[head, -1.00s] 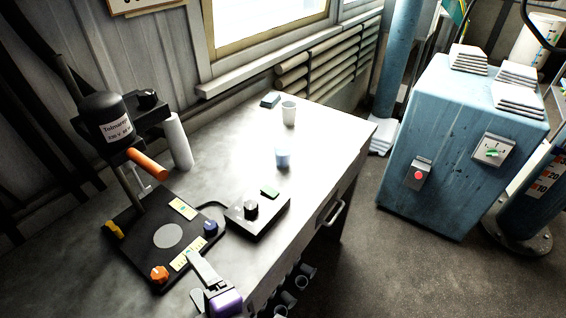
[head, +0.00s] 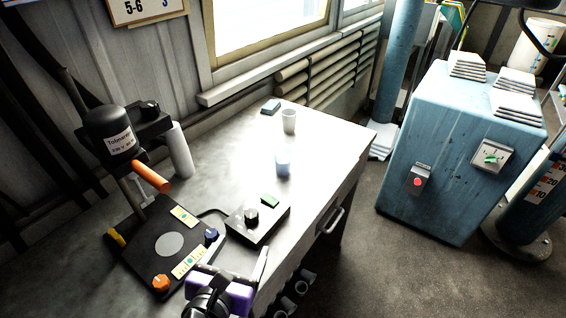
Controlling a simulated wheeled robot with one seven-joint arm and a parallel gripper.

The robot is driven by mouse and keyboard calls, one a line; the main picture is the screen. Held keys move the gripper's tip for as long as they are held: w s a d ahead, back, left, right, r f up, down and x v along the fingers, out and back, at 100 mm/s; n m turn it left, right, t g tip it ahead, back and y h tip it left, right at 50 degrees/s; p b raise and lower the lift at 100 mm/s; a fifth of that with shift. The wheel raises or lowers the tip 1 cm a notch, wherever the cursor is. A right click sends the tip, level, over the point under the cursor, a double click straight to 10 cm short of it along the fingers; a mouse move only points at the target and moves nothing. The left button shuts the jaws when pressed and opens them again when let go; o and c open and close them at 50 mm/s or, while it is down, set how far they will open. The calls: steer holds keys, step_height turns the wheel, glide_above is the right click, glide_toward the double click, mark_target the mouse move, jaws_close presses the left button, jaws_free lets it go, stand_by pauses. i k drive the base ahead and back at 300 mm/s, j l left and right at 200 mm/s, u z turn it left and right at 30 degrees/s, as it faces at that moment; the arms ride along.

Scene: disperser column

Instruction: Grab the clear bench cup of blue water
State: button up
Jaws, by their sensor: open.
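The clear bench cup of blue water (head: 283,164) stands upright on the bench (head: 330,160), near its right edge and beyond the black control box. It looks pale blue. My gripper (head: 233,268), with purple parts, is at the bottom of the head view over the near end of the bench. Its fingers are spread apart with nothing seen between them. It is well short of the cup, with the control box (head: 258,222) lying between them.
A whitish cup (head: 289,121) and a small dark block (head: 270,106) stand farther back. The disperser stand (head: 160,240) with its orange handle is at left. A blue cabinet (head: 450,150) stands across clear floor.

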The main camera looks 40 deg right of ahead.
mark_target(282, 154)
steer(key=i+l, duration=0.2)
steer(key=l, duration=0.2)
steer(key=i+l, duration=0.45)
steer(key=l, duration=0.3)
